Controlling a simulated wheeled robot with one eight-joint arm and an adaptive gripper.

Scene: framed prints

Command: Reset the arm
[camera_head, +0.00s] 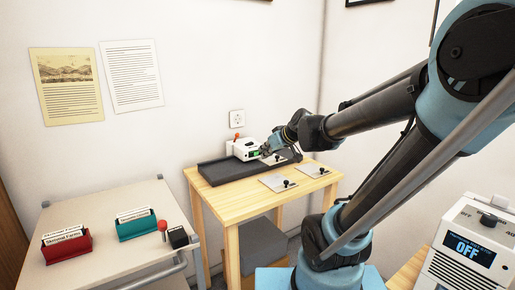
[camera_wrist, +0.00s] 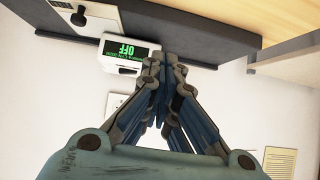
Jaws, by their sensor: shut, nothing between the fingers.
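My gripper (camera_head: 268,152) is at the end of my outstretched arm, above the back of a small wooden table (camera_head: 300,195). Its fingers are shut and empty. In the wrist view the shut fingertips (camera_wrist: 165,62) lie just beside a small white device (camera_wrist: 128,50) whose green display reads OFF. The same device (camera_head: 241,147) stands at the back of the table in the head view. I cannot tell whether the fingers touch it.
A pale cart (camera_head: 95,265) at left holds a red box (camera_head: 66,245) and a teal box (camera_head: 136,224). A white machine (camera_head: 470,250) reading OFF stands at right. Walls are close behind.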

